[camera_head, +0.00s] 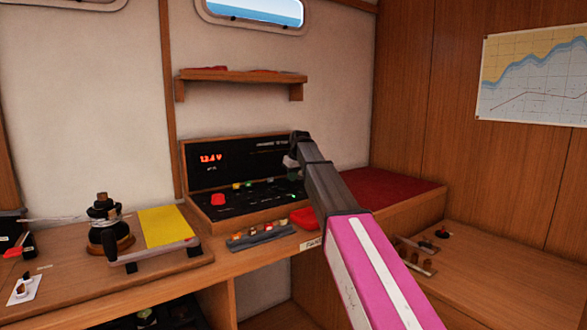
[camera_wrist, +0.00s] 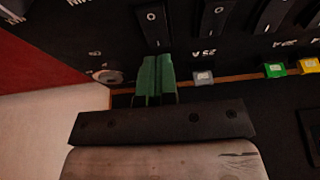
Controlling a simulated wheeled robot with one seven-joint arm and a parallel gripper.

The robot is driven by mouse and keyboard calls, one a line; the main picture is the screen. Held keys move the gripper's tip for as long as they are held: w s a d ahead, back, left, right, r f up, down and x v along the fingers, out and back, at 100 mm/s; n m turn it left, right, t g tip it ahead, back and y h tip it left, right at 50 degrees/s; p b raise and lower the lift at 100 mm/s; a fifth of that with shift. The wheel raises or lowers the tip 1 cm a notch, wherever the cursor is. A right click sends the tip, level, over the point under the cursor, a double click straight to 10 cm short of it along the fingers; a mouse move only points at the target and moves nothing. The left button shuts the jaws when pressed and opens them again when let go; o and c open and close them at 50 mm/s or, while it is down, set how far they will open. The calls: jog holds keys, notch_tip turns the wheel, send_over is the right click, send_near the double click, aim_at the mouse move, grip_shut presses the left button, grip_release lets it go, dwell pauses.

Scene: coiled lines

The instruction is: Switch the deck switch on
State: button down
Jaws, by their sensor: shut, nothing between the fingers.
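The black switch panel (camera_head: 240,157), in a wooden frame with a red "13.4 V" readout, stands on the counter in the head view. In the wrist view, a row of black rocker switches marked O and I runs along the top. One rocker (camera_wrist: 152,27) is straight ahead of the green fingertips of my gripper (camera_wrist: 156,80). The fingers are together and empty, close to the panel; I cannot tell whether they touch it. No label readable here tells which rocker is the deck switch. In the head view my gripper (camera_head: 292,161) is at the panel's right end, partly hidden by my arm.
Other rockers (camera_wrist: 214,18) sit close beside the one ahead. Grey (camera_wrist: 203,77), green (camera_wrist: 275,69) and yellow (camera_wrist: 309,65) small blocks line the panel's edge. A shelf (camera_head: 240,76) hangs above.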

jog(key=shift+w+f, duration=0.1)
jog(key=shift+f, duration=0.7)
jog(key=shift+a, duration=0.1)
jog(key=shift+w+f, duration=0.1)
jog(key=shift+f, duration=0.15)
jog(key=shift+s, duration=0.2)
jog(key=shift+s+d+r, duration=0.1)
jog(key=shift+s+d, duration=0.3)
jog(key=shift+s, duration=0.05)
jog(key=shift+r, duration=0.15)
